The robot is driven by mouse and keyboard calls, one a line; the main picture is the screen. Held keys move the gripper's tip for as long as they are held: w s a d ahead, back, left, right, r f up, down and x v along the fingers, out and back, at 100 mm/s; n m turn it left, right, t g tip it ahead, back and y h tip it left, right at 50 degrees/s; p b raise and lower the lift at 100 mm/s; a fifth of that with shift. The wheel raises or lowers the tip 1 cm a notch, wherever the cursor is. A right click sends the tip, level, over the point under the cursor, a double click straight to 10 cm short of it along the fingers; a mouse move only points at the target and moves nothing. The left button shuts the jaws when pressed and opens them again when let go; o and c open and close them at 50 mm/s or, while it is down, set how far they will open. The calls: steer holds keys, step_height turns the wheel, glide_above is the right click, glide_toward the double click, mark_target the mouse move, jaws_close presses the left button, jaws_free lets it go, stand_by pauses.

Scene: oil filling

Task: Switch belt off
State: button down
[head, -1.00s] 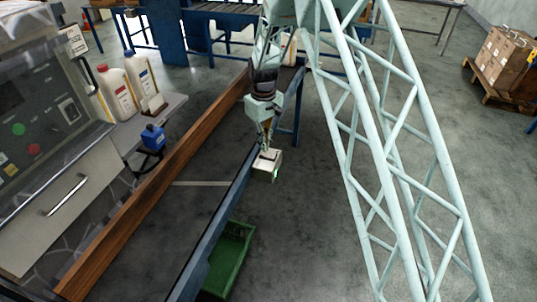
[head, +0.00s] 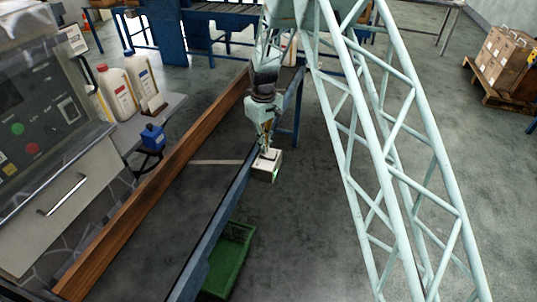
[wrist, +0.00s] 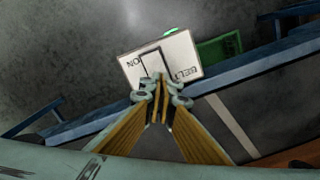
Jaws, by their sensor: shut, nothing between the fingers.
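The belt switch is a small white box (head: 264,169) fixed on the blue rail in the head view. In the wrist view the white box (wrist: 182,60) shows "ON", "BELT", a pale rocker (wrist: 155,63) and a bright green lamp (wrist: 232,41) on its far edge. My gripper (head: 267,151) points down at the top of the box. In the wrist view its fingertips (wrist: 161,85) are together and empty, over the near end of the rocker. I cannot tell whether they touch it.
A conveyor runs between the wooden rail (head: 160,187) and the blue rail (head: 213,222), with a pale strip (head: 216,162) across it. A green crate (head: 231,262) stands beside the blue rail. White bottles (head: 117,92) and a control panel (head: 40,120) are at left.

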steer(key=shift+f, duration=0.65)
stand_by(0.8)
steer(key=shift+r, duration=0.1)
steer(key=shift+r+p, duration=1.3)
steer(key=shift+r, duration=2.15)
